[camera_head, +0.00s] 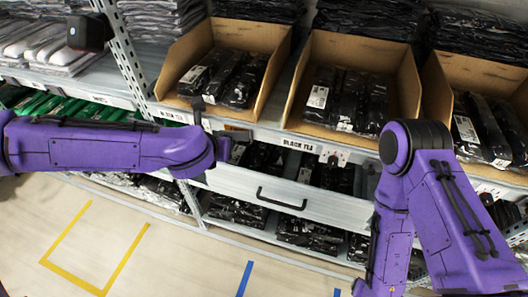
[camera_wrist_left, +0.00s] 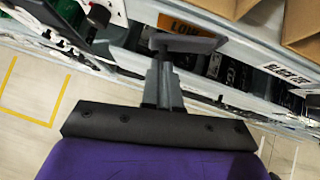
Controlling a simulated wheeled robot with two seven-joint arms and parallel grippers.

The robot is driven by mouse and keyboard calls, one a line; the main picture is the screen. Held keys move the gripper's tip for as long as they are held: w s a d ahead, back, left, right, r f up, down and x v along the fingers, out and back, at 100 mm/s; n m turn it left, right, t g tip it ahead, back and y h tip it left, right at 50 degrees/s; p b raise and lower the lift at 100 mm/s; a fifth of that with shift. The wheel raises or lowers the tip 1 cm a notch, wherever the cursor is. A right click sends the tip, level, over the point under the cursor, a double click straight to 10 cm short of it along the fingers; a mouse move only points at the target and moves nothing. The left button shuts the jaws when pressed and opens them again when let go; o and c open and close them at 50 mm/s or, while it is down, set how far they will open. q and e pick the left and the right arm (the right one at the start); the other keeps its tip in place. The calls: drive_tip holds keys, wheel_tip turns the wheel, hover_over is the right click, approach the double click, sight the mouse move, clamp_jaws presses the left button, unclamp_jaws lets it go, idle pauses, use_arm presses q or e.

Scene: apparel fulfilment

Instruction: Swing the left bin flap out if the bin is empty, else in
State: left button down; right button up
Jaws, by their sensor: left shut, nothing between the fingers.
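The left bin (camera_head: 178,72) is an open cardboard box holding several black wrapped packages (camera_head: 240,80), so it is not empty. In the left wrist view, an orange label reading LOW (camera_wrist_left: 180,27) sits on the shelf front, and a grey plate (camera_wrist_left: 190,44), which looks like the flap, stands just below it in the picture. My left gripper (camera_wrist_left: 162,68) is shut and empty, its fingertips close to the plate; I cannot tell whether they touch. In the head view my left wrist hides much of this spot. My right gripper is out of sight below my right arm.
A middle bin (camera_head: 292,105) and a right bin (camera_head: 433,95), both with black packages, stand on the same shelf. A drawer front with a black handle (camera_head: 282,199) lies below. A shelf post (camera_head: 128,55) rises at left. The floor at lower left is open.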

use_arm(q)
drive_tip(key=shift+w+d, duration=0.3)
drive_tip(key=shift+d, duration=0.5)
drive_tip(key=s+a+r+b, duration=0.1)
drive_tip(key=s+a+r, duration=0.3)
drive_tip(key=s+r, duration=0.3)
drive_tip(key=s, duration=0.3)
drive_tip(key=shift+a, duration=0.2)
drive_tip(key=shift+s, duration=0.1)
drive_tip(key=shift+r, duration=0.1)
